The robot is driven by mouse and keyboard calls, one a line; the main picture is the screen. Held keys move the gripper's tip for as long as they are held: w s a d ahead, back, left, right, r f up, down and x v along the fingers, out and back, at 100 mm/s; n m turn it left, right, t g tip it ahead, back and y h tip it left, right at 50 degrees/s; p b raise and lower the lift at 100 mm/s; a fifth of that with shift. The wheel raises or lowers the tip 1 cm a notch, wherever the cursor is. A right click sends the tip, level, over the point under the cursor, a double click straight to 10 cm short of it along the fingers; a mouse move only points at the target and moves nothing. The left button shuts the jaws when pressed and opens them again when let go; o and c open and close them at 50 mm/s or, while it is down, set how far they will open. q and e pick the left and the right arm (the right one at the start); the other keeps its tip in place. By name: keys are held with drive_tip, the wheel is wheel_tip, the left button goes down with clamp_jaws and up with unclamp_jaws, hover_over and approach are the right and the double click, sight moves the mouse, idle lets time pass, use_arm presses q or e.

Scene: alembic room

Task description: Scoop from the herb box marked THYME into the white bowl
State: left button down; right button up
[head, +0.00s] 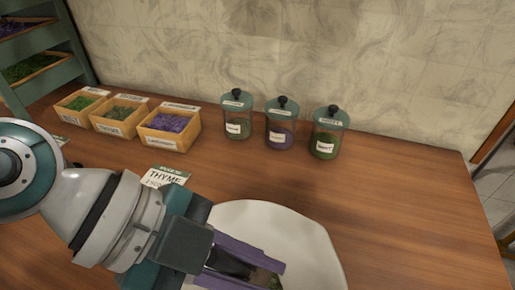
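The white bowl (290,228) is at the bottom middle of the head view, cut off by the lower edge. My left gripper (268,275) reaches over it from the left. Its purple fingers are closed around a dark, scoop-like tool (232,264); greenish-brown bits seem to show at its far end, partly hidden. Three wooden herb boxes stand at the back left: one with bright green (83,104), one with dull green (119,113), one with purple contents (170,124). A card reading THYME (165,178) lies behind my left arm. My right gripper is out of view.
Three lidded glass jars stand behind the bowl: left (237,115), middle (281,124) and right (327,133). A green shelf (48,62) with herb trays is at the far left. The wooden table (410,200) is clear on the right.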

use_arm(q)
drive_tip(key=y+p, duration=0.2)
drive_tip(key=p, duration=0.2)
drive_tip(key=r+y+p, duration=0.1)
drive_tip(key=y+p, duration=0.1)
drive_tip(key=p, duration=0.1)
drive_tip(key=r+t+y+p, duration=0.1)
drive_tip(key=y+p, duration=0.2)
drive_tip(key=p, duration=0.1)
drive_tip(key=shift+d+p, duration=0.15)
drive_tip(key=shift+p, duration=0.2)
drive_tip(key=shift+f+m+y, duration=0.25)
drive_tip(key=shift+m+y, duration=0.05)
drive_tip(key=shift+y, duration=0.3)
drive_tip(key=shift+a+y, duration=0.2)
drive_tip(key=shift+y, duration=0.1)
